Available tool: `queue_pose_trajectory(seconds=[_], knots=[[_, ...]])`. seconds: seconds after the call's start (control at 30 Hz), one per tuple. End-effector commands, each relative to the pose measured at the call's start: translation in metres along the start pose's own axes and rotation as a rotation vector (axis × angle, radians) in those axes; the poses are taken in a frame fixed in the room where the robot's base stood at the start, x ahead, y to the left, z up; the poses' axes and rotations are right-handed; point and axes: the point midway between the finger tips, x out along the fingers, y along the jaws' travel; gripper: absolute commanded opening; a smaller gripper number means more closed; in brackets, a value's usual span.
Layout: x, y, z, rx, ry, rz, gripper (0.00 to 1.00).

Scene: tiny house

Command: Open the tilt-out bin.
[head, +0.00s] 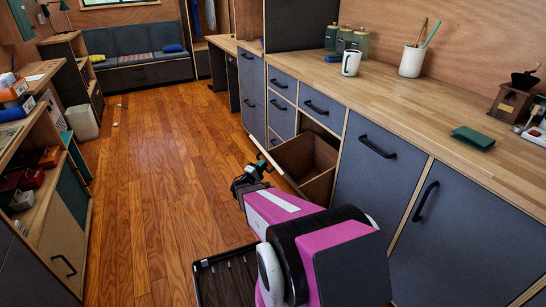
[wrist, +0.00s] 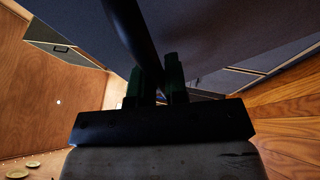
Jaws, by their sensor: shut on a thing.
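The tilt-out bin (head: 305,155) is in the lower cabinet row in the head view. It leans out from the cabinet, and its bare wooden inside shows from above. My gripper (head: 258,167) is at the outer side of the bin's front. In the wrist view my gripper (wrist: 155,82) has its two green fingers shut on the black bar handle (wrist: 128,25). The bin's dark grey front panel (wrist: 220,35) fills the upper part of that view. In the head view the handle is mostly hidden by the gripper and arm.
A wooden counter (head: 440,110) runs above the grey cabinets, with a white mug (head: 351,63) and a utensil pot (head: 412,61) on it. The wooden floor (head: 160,180) left of my arm is largely clear. Open shelves (head: 45,205) line the left side.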

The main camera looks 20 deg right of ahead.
Motion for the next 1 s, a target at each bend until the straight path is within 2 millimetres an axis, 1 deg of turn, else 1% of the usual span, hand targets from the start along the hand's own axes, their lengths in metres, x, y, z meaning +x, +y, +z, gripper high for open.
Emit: queue_pose_trajectory(seconds=[0.03,0.1,0.23,0.4,0.7,0.73,0.77,0.8,1.0], knots=[[-0.007,-0.003,-0.003,0.001,0.0,-0.001,0.0],[-0.014,-0.006,-0.007,0.001,0.001,-0.001,0.0],[-0.022,-0.009,-0.01,0.001,-0.001,0.0,0.0],[-0.026,-0.011,-0.011,0.001,-0.001,-0.001,0.0],[-0.026,-0.011,-0.011,0.001,-0.001,-0.001,0.0],[-0.026,-0.011,-0.011,0.001,-0.001,-0.001,0.23],[-0.026,-0.011,-0.011,0.001,-0.001,-0.001,0.33],[-0.026,-0.011,-0.011,0.001,-0.001,-0.001,0.38],[-0.026,-0.01,-0.011,0.001,-0.001,-0.001,0.38]])
